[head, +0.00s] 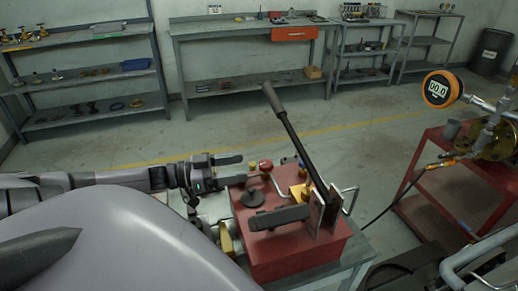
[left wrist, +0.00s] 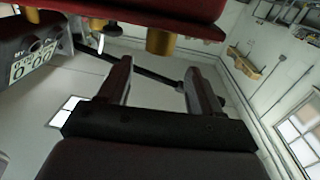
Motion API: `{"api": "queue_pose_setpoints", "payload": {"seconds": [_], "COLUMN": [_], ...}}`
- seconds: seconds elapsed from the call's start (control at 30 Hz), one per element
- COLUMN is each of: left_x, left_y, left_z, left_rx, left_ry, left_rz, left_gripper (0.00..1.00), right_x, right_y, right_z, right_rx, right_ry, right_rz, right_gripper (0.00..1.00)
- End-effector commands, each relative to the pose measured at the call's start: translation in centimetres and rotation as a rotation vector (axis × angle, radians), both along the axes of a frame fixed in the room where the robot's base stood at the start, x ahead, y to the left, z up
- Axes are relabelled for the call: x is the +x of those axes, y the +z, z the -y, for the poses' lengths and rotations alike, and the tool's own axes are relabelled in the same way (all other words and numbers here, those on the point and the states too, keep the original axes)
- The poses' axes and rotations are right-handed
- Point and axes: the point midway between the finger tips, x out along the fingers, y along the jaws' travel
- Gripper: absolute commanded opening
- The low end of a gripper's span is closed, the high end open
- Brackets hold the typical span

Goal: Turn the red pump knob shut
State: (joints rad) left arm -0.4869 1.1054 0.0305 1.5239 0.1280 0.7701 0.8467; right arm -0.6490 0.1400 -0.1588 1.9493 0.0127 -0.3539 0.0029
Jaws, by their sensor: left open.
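The red pump knob (head: 266,165) is a small round knob at the back left of the red hand pump (head: 262,228). My left gripper (head: 243,168) reaches in from the left in the head view. Its two fingers are apart and point at the knob, with the tips just left of it. I see no contact. In the left wrist view the fingers (left wrist: 160,80) stand apart with nothing between them. A red body (left wrist: 130,10) with a brass fitting (left wrist: 160,40) fills the top there; I cannot tell which pump part it is. My right gripper is not in view.
The pump's long dark lever (head: 288,120) rises close right of the knob. A black cap (head: 252,197) and a yellow fitting (head: 298,190) are nearby. Workbenches (head: 245,24) line the back wall.

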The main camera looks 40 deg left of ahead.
Motion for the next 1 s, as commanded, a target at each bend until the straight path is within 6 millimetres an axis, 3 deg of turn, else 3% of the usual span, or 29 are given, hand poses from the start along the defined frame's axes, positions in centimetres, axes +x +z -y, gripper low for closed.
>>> {"api": "queue_pose_setpoints", "payload": {"seconds": [0.5,1.0], "left_x": [4.2,4.9], "left_y": [0.1,0.0], "left_z": [2.7,3.2], "left_rx": [-0.001,0.000], "left_ry": [0.000,-0.001], "left_rz": [0.003,0.000], "left_gripper": [0.65,0.65], "right_x": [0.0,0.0], "right_y": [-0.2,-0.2], "right_z": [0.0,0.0], "right_rx": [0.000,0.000], "right_ry": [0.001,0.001], "right_rz": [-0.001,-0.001], "right_gripper": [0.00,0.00]}}
